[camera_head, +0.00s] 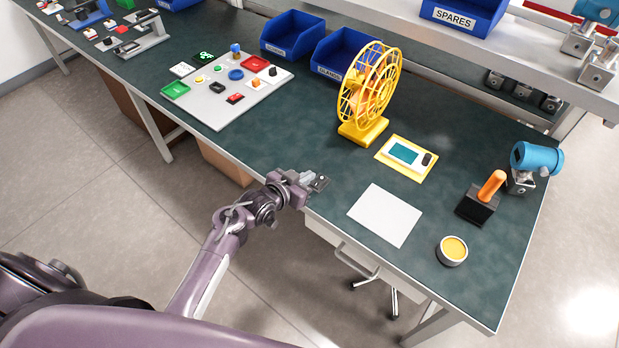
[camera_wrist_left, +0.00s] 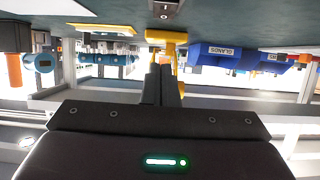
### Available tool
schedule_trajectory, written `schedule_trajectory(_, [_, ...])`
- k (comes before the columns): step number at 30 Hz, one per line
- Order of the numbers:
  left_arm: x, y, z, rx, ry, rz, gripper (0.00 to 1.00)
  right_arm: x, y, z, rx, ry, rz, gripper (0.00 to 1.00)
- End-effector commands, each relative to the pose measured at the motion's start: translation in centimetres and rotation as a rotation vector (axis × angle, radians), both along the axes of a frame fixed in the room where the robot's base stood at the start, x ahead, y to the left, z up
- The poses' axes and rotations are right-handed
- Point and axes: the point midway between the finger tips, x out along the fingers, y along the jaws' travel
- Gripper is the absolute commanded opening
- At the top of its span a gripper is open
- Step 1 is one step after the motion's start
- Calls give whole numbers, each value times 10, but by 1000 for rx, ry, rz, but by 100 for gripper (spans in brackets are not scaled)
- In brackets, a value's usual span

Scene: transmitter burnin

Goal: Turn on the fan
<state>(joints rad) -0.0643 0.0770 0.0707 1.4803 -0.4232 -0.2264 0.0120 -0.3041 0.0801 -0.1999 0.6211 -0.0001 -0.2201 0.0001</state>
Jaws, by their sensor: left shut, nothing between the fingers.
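The yellow fan (camera_head: 368,85), with a round wire cage on a yellow base, stands upright on the dark green bench top. Its base also shows, upside down, at the top of the left wrist view (camera_wrist_left: 166,36). A small grey plate with a dark part (camera_head: 320,183), perhaps a switch, lies at the bench's front edge; a similar grey piece shows in the wrist view (camera_wrist_left: 165,9). My left gripper (camera_head: 308,178) is at the front edge, beside this plate and well short of the fan. Its fingers (camera_wrist_left: 161,84) are shut and empty. Contact with the plate cannot be told. My right gripper is not seen.
A grey board with coloured parts (camera_head: 215,108) and blue bins (camera_head: 292,35) are to the left and back.

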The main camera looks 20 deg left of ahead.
Motion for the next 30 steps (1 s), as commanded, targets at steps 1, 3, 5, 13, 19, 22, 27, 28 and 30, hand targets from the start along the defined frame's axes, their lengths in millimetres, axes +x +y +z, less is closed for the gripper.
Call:
schedule_trajectory(1, [-17,5,-10,4,10,-2,0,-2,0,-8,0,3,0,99])
schedule_trajectory(3, [-32,11,-8,4,9,-1,0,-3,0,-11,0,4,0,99])
schedule_trajectory(5, [-44,15,-7,4,9,0,0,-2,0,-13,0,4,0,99])
schedule_trajectory(13, [-76,27,-2,1,8,0,0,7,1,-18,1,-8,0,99])
schedule_trajectory(19, [-80,28,0,0,7,-1,0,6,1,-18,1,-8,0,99])
schedule_trajectory(22, [-80,28,0,0,7,-1,0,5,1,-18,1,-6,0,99])
schedule_trajectory(27, [-80,28,0,0,7,-1,0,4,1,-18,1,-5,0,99])
schedule_trajectory(28, [-80,28,0,0,7,0,0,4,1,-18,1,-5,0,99])
schedule_trajectory(30, [-80,28,0,0,7,0,0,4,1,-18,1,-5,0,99])
